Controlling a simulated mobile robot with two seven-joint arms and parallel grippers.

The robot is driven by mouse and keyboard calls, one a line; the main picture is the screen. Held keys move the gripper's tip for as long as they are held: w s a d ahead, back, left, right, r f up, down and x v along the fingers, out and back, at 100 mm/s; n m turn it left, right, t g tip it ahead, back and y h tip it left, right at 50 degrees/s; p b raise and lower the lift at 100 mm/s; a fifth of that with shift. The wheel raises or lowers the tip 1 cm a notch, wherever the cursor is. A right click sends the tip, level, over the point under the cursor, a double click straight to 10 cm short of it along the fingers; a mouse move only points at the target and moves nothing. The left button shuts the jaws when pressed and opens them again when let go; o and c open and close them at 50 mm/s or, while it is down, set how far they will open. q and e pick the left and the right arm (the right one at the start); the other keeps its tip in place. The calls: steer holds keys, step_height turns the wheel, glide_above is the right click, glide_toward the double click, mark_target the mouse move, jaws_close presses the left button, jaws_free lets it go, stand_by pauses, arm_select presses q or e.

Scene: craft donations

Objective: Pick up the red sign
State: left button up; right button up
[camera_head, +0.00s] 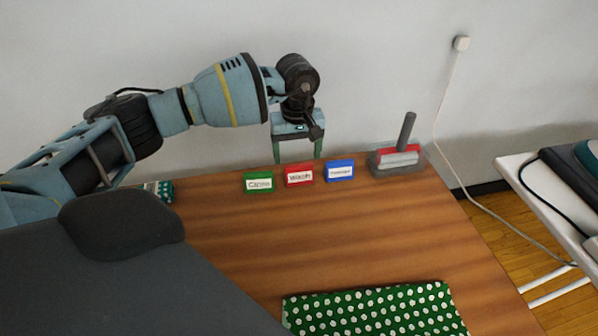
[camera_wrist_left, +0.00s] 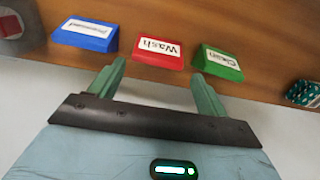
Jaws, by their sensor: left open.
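The red sign (camera_head: 299,176) stands on the wooden table near its back edge, between a green sign (camera_head: 259,183) and a blue sign (camera_head: 340,171). Its white label reads "Wash" in the left wrist view (camera_wrist_left: 158,52). My left gripper (camera_head: 298,158) is above and behind the signs, fingers pointing down. In the left wrist view its open fingers (camera_wrist_left: 157,82) are spread to either side of the red sign's position, apart from it, with nothing between them. The green sign (camera_wrist_left: 218,63) is near one fingertip. My right gripper is not in view.
A grey holder with a dark upright handle (camera_head: 400,155) stands right of the blue sign. A green dotted cloth (camera_head: 375,312) lies at the table's front. A small green patterned item (camera_head: 165,190) is at the left. The wall is close behind; the middle of the table (camera_head: 330,235) is clear.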

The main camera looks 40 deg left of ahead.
mark_target(299, 167)
arm_select(q)
steer(key=shift+d+f, duration=0.2)
steer(key=shift+f, duration=2.4)
steer(key=shift+c, duration=0.5)
steer(key=c, duration=0.6)
steer(key=shift+c, duration=0.2)
steer(key=shift+r, duration=0.1)
steer(key=shift+w+r, duration=0.1)
steer(key=shift+r, duration=0.35)
steer(key=r, duration=0.1)
steer(key=d+r, duration=0.1)
steer(key=shift+s+r, duration=0.3)
steer(key=shift+s, duration=0.1)
steer(key=s+d, duration=0.3)
steer(key=d, duration=0.1)
steer(key=s+d+r, duration=0.1)
steer(key=s+d, duration=0.2)
steer(key=d, duration=0.1)
steer(key=s+d, duration=0.3)
steer(key=shift+d+r, duration=0.2)
steer(key=shift+d, duration=0.2)
